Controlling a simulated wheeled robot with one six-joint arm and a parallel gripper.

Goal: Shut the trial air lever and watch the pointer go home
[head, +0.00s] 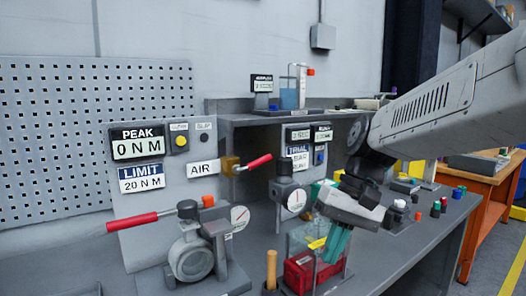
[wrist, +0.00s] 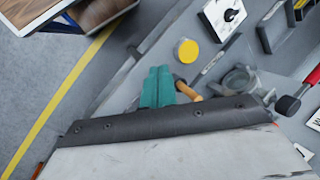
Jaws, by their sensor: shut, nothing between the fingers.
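The air lever (head: 258,161) has a red handle on a brass-coloured valve body (head: 230,166), beside the AIR label (head: 203,169). Its handle points right and slightly up. A round dial (head: 240,217) with a pointer is on the left valve assembly. A second dial (head: 297,200) with a pointer stands below the TRIAL panel (head: 298,151). The pointer readings are too small to tell. My gripper (head: 337,244) is low at the right, its teal fingers shut and empty, apart from the lever. The fingers show in the wrist view (wrist: 157,86) over the bench.
A long red handle (head: 132,220) sticks out left from the left valve. A red box (head: 302,277) is near my fingers, and a wooden handle (head: 271,268) stands left of it. The PEAK display (head: 138,144) reads 0 N M. Small coloured items lie on the bench at right.

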